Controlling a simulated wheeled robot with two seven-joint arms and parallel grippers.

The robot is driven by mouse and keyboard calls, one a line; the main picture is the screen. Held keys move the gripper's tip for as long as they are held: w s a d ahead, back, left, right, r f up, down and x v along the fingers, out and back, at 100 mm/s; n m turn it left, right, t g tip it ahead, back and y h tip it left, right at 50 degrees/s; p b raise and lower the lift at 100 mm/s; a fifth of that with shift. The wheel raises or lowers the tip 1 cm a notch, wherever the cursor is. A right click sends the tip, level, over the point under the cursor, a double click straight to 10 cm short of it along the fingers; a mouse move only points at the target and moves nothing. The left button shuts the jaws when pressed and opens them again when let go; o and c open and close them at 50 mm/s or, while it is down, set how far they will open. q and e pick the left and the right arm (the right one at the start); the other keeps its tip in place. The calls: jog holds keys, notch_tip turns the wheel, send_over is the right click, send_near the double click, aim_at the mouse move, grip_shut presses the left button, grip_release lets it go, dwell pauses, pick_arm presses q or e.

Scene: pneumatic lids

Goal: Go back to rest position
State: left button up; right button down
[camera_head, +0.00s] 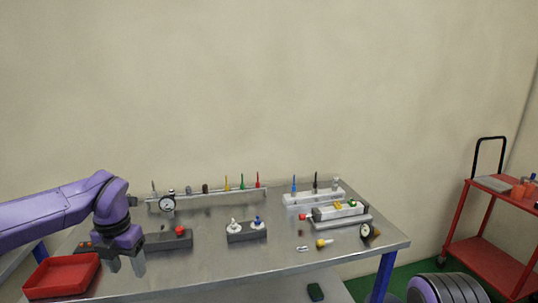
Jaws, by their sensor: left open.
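My left arm comes in from the left, and its gripper (127,264) points down over the front left of the metal table (205,272). The two fingers are apart with nothing visible between them. The gripper is just right of a red tray (62,276) and in front of a dark block with a red button (180,231). My right gripper is not in view.
A small block with white and blue fittings (246,230) stands mid-table. A back rail (212,195) holds coloured tools. A pneumatic assembly (338,211), gauges and loose small parts are at right. A red cart (490,225) stands far right. The table's front middle is clear.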

pick_arm(q)
notch_tip(320, 180, down, 6)
jog(key=w+a+r+m+t+y, duration=0.1)
jog(key=w+a+m+t+y, duration=0.1)
jog(key=w+m+y, duration=0.15)
jog(key=s+d+f+m+t+y+b, duration=0.1)
jog(key=s+d+f+m+t, duration=0.15)
jog(key=f+m, duration=0.5)
jog(key=s+d+f+m+t+y+b, duration=0.15)
jog(key=s+f+m, duration=0.25)
jog(key=f, duration=0.6)
jog(key=s+f+m+g+h+b, duration=0.1)
jog(key=s+f+m, duration=0.5)
jog(key=s, duration=0.8)
jog(key=s+f+m+g+h+b, duration=0.1)
jog(key=s+f+m+g+h, duration=0.1)
jog(key=s+f+m, duration=0.5)
jog(key=s+f, duration=0.5)
jog(key=s, duration=0.2)
jog(key=shift+s+d, duration=0.15)
jog(key=shift+d, duration=0.1)
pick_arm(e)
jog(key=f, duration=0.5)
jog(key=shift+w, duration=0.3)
